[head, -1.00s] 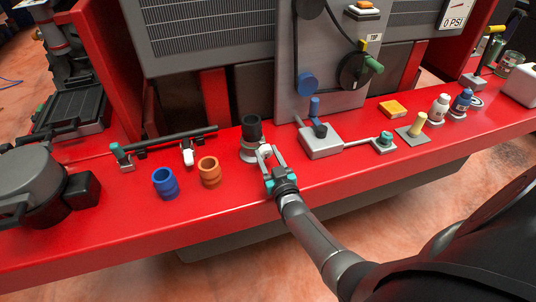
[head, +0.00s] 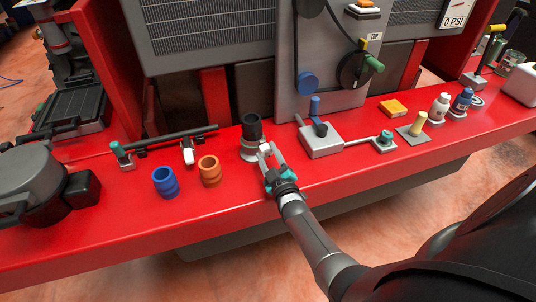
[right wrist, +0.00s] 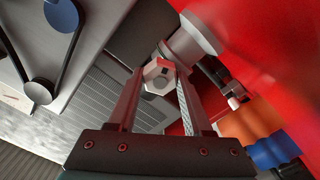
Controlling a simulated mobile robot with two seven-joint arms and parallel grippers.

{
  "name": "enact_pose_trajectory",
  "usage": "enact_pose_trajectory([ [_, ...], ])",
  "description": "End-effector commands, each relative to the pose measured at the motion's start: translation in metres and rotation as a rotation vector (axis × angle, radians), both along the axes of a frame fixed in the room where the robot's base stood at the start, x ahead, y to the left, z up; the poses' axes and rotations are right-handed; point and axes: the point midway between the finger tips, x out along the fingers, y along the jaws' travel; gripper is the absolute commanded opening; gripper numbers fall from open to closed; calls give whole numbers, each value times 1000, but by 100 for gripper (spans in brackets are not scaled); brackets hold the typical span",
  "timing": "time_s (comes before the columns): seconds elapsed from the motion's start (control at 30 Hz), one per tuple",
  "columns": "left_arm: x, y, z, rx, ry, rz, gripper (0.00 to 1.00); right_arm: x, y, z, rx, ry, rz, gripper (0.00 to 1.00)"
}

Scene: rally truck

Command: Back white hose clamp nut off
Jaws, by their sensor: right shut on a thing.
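The white hose clamp nut (right wrist: 160,74) is a hexagonal piece between the two fingers of my right gripper (right wrist: 158,84) in the right wrist view. The fingers are shut on it from both sides. In the head view my right gripper (head: 268,155) reaches up from the lower right to a light grey clamp collar (head: 250,152). The collar is around the base of an upright black hose stub (head: 251,128) on the red ledge. The fingers partly hide the nut in the head view. My left gripper cannot be made out.
A blue ring piece (head: 165,182) and an orange one (head: 209,170) stand left of the clamp on the red ledge (head: 120,215). A grey box with a blue lever (head: 320,140) is close on the right. The ledge in front is bare.

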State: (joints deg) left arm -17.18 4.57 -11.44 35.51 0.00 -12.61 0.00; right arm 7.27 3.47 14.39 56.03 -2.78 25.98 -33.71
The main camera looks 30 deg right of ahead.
Motion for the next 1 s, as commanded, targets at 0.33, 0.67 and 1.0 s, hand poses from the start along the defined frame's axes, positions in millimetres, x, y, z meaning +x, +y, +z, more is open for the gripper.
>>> enact_pose_trajectory([
  [0.33,0,0,0,0,0,0,50,4,-1,6,-8,-12,-1,0],
  [0.67,1,0,0,0,-1,0,50,2,-1,4,-7,-6,0,79],
  [1.0,0,0,1,0,-1,0,50,-2,1,2,-5,-2,0,81],
])
